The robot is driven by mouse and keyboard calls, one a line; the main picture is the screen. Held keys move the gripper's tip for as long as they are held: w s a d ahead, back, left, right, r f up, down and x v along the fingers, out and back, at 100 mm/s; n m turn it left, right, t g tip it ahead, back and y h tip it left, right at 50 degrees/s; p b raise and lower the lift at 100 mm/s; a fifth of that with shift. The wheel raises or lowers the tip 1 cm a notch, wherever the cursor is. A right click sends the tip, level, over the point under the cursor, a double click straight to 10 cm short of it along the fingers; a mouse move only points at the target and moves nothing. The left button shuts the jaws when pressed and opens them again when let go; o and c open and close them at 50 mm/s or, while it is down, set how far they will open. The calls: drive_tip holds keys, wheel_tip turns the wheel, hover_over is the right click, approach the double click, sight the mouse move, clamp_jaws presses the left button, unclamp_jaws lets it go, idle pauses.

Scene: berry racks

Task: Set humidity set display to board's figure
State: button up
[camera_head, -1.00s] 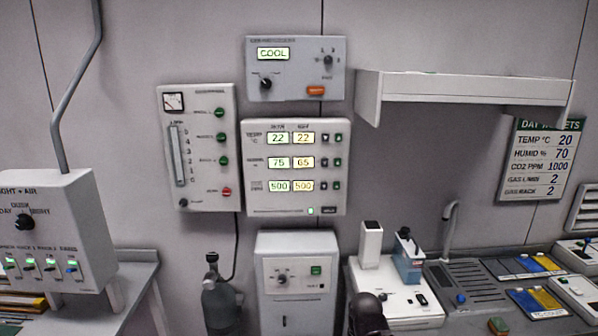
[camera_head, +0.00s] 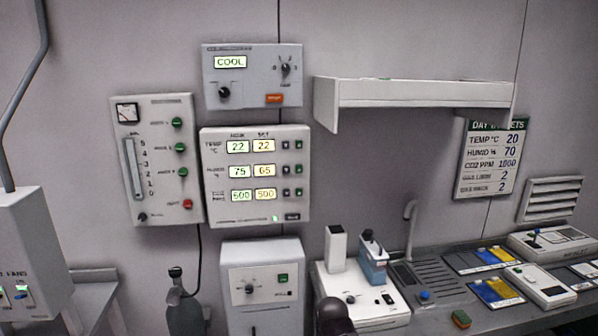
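The white control panel (camera_head: 255,215) on the wall has rows for temperature, humidity and CO2, each with two lit displays. The humidity row shows 75 in the left, green-lit display (camera_head: 240,171). Its set display (camera_head: 264,170), yellow-lit on the right, reads 65. Two small buttons sit right of that row, a dark one (camera_head: 286,170) and a greenish one (camera_head: 298,169). The day targets board (camera_head: 491,160) at the right lists temp 20, humid 70 and CO2 1000. My gripper is not recognisable in view.
A cooling unit (camera_head: 252,92) reading COOL hangs above the panel. A gas panel (camera_head: 157,208) with several buttons is at its left. A shelf (camera_head: 420,94) juts out at the right. A cabinet (camera_head: 262,275), a dark bottle (camera_head: 186,312) and a cluttered bench stand below.

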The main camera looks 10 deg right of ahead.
clamp_jaws()
idle(1.1)
